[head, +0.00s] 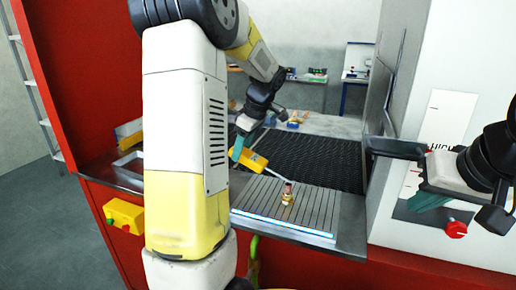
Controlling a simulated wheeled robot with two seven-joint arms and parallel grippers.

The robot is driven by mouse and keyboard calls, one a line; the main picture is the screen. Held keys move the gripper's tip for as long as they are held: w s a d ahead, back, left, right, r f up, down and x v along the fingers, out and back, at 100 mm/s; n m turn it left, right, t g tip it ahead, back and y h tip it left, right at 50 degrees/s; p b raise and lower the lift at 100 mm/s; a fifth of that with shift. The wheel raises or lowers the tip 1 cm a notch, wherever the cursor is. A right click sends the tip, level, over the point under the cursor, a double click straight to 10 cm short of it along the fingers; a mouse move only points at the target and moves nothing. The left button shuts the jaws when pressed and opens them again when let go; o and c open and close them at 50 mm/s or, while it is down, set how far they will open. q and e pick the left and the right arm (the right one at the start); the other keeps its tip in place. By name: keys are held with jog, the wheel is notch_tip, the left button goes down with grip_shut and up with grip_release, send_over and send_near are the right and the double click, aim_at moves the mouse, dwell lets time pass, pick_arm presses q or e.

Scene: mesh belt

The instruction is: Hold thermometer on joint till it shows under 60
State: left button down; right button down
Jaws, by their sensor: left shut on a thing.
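A small brass and copper joint (287,194) stands upright on the grooved metal plate (318,212) in front of the belt. My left gripper (238,152) is shut on the yellow thermometer (252,161) behind and left of the joint. Its thin probe points right and down to the upper part of the joint; I cannot tell if the tip touches it. The thermometer's display is too small to read. My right gripper (420,176) is at the right, in front of the white panel, away from the joint; its jaws appear apart with nothing between them.
The dark mesh belt (318,158) runs behind the plate between red and grey walls. A yellow box with a red button (122,214) is on the red front at left. A red knob (456,229) is on the white panel at right.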

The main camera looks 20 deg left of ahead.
pick_arm(q)
jog(key=shift+f, duration=0.35)
dwell(1.6)
dwell(1.1)
jog(key=shift+r, duration=2.6)
jog(key=shift+f, duration=0.1)
